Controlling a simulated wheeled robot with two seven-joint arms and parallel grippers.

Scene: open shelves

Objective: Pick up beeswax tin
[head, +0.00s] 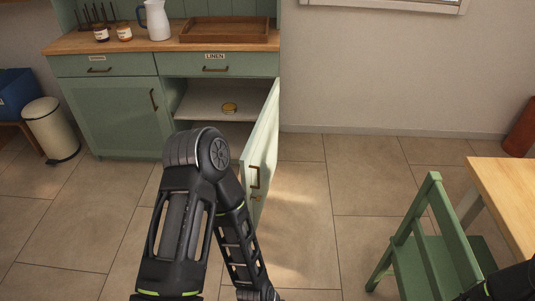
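A small round yellowish tin (229,108), which looks like the beeswax tin, rests on the pale shelf (196,103) inside the green cabinet. Its label is too small to read. The cabinet's right-hand door (263,140) stands open towards me. One of my arms rises from the bottom of the head view, bends at a joint below the shelf opening, and runs back down out of frame. Part of my other arm shows at the bottom right corner. Neither gripper is in the picture, so their states are hidden.
The cabinet's left door (115,118) is closed. On its wooden top stand a white jug (157,20), two small jars (101,33) and a wooden tray (225,31). A bin (51,130) stands left. A green chair (437,235) and table (506,185) are right. Middle floor is clear.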

